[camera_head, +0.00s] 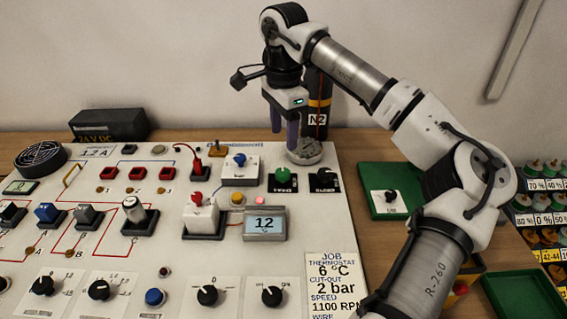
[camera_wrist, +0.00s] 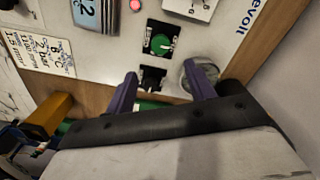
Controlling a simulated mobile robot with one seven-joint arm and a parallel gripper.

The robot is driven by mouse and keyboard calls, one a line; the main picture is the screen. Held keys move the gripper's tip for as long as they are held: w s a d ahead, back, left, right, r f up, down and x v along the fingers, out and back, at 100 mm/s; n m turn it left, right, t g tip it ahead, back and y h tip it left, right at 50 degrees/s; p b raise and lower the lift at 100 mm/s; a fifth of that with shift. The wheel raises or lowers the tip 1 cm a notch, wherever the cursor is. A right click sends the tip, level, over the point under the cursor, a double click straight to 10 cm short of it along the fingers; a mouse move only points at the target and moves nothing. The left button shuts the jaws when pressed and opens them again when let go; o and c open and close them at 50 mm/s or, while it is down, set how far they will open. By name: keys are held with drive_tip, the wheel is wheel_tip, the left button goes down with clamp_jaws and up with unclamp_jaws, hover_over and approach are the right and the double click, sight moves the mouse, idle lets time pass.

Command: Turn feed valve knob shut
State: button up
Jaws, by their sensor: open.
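A green round knob (camera_head: 282,176) on a dark plate sits at the panel's upper right; it also shows in the wrist view (camera_wrist: 160,43). A black knob (camera_head: 324,178) on a black plate is just right of it, and in the wrist view (camera_wrist: 152,78) it lies in line with the gap between my fingertips. Their small labels are too blurred to tell which is the feed valve. My gripper (camera_head: 285,134), with purple fingers, is open and empty above the panel's far right edge, apart from both knobs. It also shows in the wrist view (camera_wrist: 161,76).
A round metal piece (camera_head: 304,151) stands close by my right fingertip. A dark cylinder marked N2 (camera_head: 318,105) is behind it. A display reading 12 (camera_head: 265,224) and a white block with a red lever (camera_head: 200,215) stand left. A green tray (camera_head: 376,172) lies right.

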sight(284, 171)
wheel_tip(284, 171, down, 11)
drive_tip(key=shift+w+r+p, duration=0.1)
drive_tip(key=shift+r+p, duration=0.1)
drive_tip(key=shift+p, duration=0.6)
drive_tip(key=c, duration=1)
